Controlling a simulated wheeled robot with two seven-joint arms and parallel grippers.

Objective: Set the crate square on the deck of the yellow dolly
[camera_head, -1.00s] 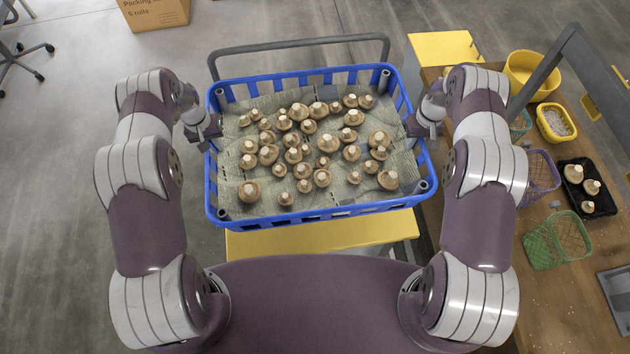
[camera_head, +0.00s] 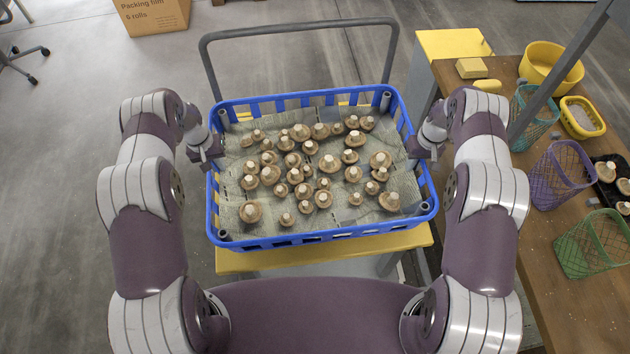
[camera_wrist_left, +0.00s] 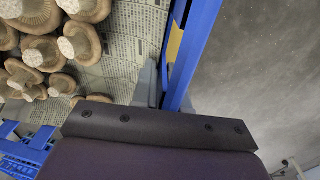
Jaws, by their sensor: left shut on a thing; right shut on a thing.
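The blue crate (camera_head: 318,238), lined with printed paper and holding many brown mushrooms, hangs between my grippers in the head view. My left gripper (camera_head: 212,147) is shut on its left wall; the wrist view shows the fingers either side of the blue wall (camera_wrist_left: 198,40). My right gripper (camera_head: 418,146) is shut on its right wall. A grey push handle (camera_head: 297,35) rises behind the crate. A yellow surface (camera_head: 300,260) shows below the near wall, and some yellow shows through the far slots. The crate hides most of the dolly deck; contact cannot be told.
A wooden bench (camera_head: 520,250) on the right holds a green basket (camera_head: 590,243), a purple basket (camera_head: 560,175) and a yellow bowl (camera_head: 550,68). A yellow-topped stand (camera_head: 452,43) is behind. A cardboard box (camera_head: 152,14) lies far left.

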